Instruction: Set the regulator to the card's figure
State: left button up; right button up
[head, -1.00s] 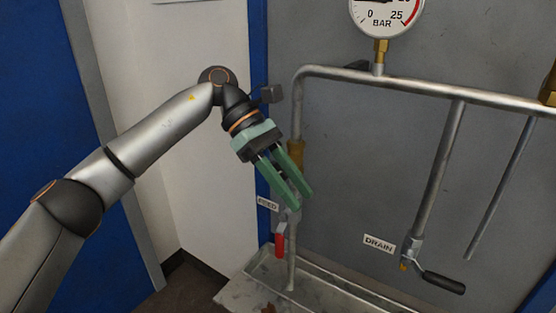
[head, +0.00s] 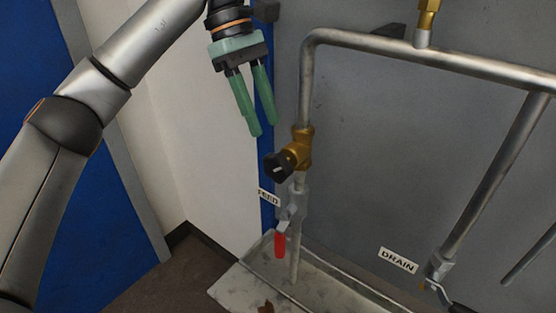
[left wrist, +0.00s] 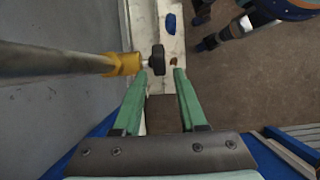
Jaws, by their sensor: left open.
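The regulator is a brass body (head: 303,150) on the upright feed pipe with a black knob (head: 280,166) that faces left towards the camera. In the left wrist view its brass body (left wrist: 124,63) and black knob (left wrist: 157,59) show just beyond the fingertips. My left gripper (head: 262,129) is open and empty, above and left of the knob and apart from it. It also shows in the left wrist view (left wrist: 161,73), its fingers pointing towards the knob. The gauge dial and the card are out of view. My right gripper is not in view.
A red-handled valve (head: 280,243) hangs below the regulator by the FEED label (head: 268,197). The DRAIN label (head: 398,261) is at lower right. A metal tray (head: 240,292) lies below. The pipe (head: 470,64) crosses before a grey panel. Free room lies left of the knob.

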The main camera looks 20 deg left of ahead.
aim_at(276, 154)
pick_arm(q)
jog(key=x, duration=0.8)
jog(key=shift+w+f, duration=0.1)
jog(key=shift+w, duration=0.05)
grip_shut()
